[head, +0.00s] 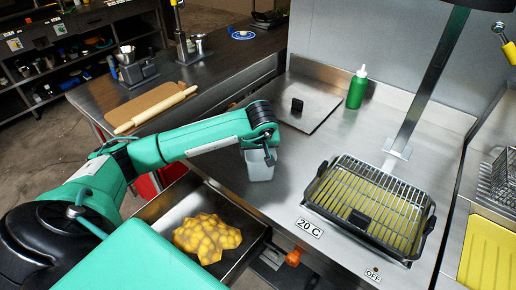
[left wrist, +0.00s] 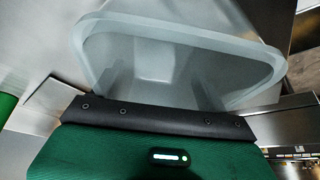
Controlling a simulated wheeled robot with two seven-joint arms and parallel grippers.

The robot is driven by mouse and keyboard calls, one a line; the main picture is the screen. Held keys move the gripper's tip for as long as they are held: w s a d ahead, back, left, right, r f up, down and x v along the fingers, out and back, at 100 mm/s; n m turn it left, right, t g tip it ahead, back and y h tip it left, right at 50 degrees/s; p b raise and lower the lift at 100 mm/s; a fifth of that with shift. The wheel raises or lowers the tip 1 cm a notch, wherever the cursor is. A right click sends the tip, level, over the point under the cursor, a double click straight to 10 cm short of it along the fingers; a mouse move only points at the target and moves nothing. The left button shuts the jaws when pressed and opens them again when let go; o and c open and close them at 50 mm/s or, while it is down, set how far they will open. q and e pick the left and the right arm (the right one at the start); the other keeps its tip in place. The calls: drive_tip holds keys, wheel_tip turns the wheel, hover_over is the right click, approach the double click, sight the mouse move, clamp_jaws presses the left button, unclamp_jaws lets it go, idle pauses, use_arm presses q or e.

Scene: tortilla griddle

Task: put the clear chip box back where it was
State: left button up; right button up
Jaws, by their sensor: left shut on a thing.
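The clear chip box (head: 259,170) is a pale see-through tub. My left gripper (head: 266,150) is shut on it at the left side of the steel counter. In the left wrist view the box (left wrist: 178,55) fills the upper middle, with its open rim showing and no chips visible inside. The head view does not show clearly whether its base touches the counter. Yellow chips (head: 207,238) lie heaped in a metal tray (head: 150,212) below and left of the box. My right gripper is not in view.
A green bottle (head: 357,88) and a flat metal lid (head: 300,104) are behind. A rolling pin (head: 155,110) lies on the left table. Bare counter lies between box and griddle.

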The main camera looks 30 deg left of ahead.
use_arm(q)
drive_tip(key=shift+f, duration=0.15)
drive_tip(key=shift+f, duration=0.1)
drive_tip(key=o, duration=1.1)
